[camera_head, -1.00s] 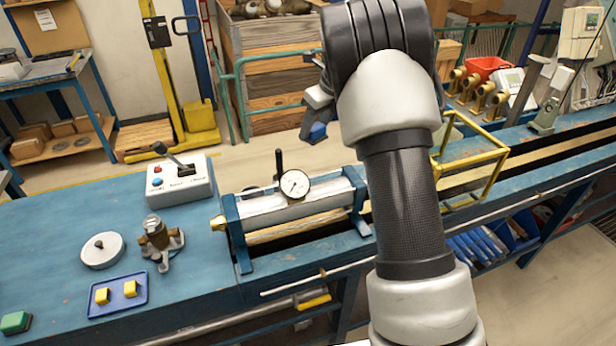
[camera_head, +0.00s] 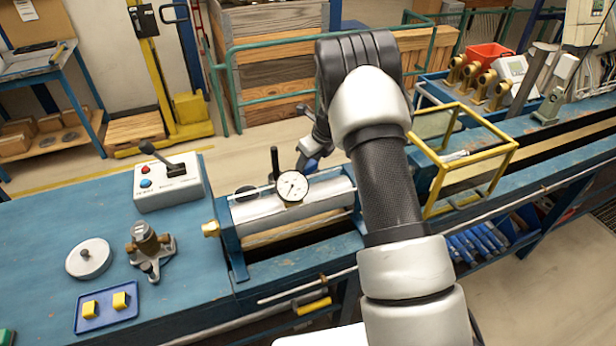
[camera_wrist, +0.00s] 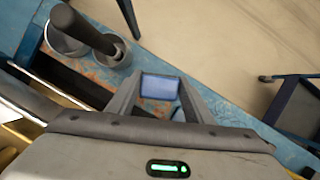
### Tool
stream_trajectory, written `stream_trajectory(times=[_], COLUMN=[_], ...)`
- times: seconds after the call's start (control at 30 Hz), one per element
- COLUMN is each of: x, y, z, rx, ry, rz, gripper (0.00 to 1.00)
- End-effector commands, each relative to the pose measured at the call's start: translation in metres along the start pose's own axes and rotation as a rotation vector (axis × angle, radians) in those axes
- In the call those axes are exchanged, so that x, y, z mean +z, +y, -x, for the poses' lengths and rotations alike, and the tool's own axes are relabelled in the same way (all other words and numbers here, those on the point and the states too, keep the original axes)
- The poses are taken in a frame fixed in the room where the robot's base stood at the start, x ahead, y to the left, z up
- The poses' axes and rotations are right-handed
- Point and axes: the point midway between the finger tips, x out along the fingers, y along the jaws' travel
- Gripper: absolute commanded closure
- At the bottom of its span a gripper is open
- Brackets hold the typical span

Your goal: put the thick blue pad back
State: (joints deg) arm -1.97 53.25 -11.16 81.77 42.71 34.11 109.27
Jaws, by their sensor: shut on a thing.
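The thick blue pad (camera_wrist: 158,87) sits between my gripper's fingers in the wrist view. It shows as a small blue patch (camera_head: 311,164) in the head view. My gripper (camera_wrist: 157,98) is shut on it, over the rear side of the bench beyond the cylinder with the dial gauge (camera_head: 293,187). A small blue tray (camera_head: 92,323) with two yellow blocks lies at the front left of the bench.
A control box (camera_head: 168,185) with a lever, a grey disc (camera_head: 90,260) and a brass-and-grey fitting (camera_head: 150,247) stand on the left of the bench. A yellow frame (camera_head: 470,170) stands right of my arm.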

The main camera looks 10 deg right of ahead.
Motion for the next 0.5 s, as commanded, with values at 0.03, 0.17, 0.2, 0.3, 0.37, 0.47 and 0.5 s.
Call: stream_trajectory(times=[0.03, 0.17, 0.2, 0.3, 0.37, 0.47, 0.5], x=[-0.002, -0.005, -0.007, -0.012, -0.016, -0.019, -0.019], y=[-0.001, -0.001, -0.001, 0.0, 0.0, -0.001, -0.001], z=[-0.005, -0.013, -0.016, -0.029, -0.037, -0.045, -0.045], rx=[0.0, -0.001, -0.001, 0.001, 0.001, 0.0, -0.001], ry=[0.0, -0.001, 0.0, 0.001, 0.001, -0.001, -0.001], rz=[-0.001, -0.001, -0.001, -0.001, -0.002, -0.001, -0.001], gripper=[0.78, 0.78, 0.78, 0.78, 0.78, 0.78, 0.78])
